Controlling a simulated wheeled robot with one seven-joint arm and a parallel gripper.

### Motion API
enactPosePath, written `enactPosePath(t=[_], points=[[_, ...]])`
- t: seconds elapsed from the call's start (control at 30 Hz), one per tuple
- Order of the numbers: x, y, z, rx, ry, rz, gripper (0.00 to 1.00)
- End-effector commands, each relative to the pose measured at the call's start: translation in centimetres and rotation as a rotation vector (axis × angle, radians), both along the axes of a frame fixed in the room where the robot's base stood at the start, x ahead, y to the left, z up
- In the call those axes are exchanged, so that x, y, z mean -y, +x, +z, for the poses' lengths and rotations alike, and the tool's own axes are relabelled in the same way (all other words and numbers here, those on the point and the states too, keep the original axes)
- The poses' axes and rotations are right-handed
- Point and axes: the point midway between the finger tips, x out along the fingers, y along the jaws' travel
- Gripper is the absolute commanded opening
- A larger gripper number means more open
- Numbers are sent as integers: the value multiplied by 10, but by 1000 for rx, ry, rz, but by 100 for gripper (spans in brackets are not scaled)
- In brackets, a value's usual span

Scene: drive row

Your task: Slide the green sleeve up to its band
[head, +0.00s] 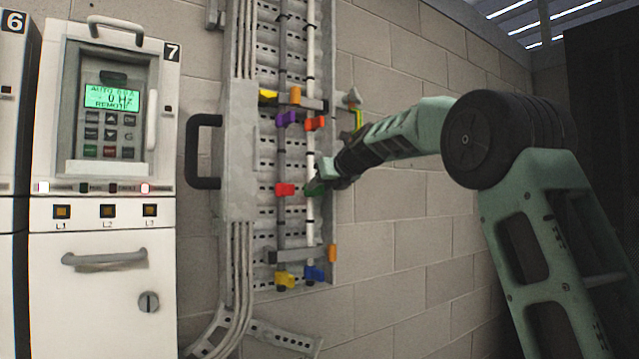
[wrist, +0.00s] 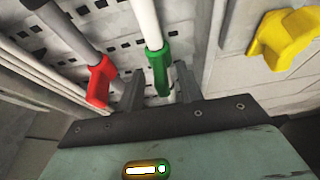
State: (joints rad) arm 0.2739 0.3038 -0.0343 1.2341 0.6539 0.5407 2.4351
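The green sleeve (head: 313,188) sits on the white vertical rod (head: 310,207) of the wall panel. It has a handle-like tab, and also shows in the wrist view (wrist: 157,68). My gripper (head: 322,184) is at the sleeve, coming from the right. In the wrist view its two dark fingers (wrist: 158,88) stand apart, one on each side of the green tab, with a visible gap on the left. Contact on the right side is hard to tell. Dark marks show on the white rod; I cannot tell which is the sleeve's band.
A red sleeve (head: 285,189) is close by on the grey rod to the left. An orange-red sleeve (head: 315,123) is above on the white rod, a blue one (head: 314,273) below. A grey box with a black handle (head: 204,151) stands left.

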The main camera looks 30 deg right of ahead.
Motion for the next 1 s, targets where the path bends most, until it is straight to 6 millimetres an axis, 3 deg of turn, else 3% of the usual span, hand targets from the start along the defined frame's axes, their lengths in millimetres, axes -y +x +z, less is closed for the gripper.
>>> enactPosePath(t=[0.13,0.43,0.57,0.6,0.83,1.0], points=[[0,10,-3,1,0,-1,36],[0,12,-5,1,0,-1,36],[0,12,-5,1,0,-1,3],[0,11,-5,1,0,-1,0],[0,11,-1,0,0,-1,0],[0,11,15,0,0,-1,0]])
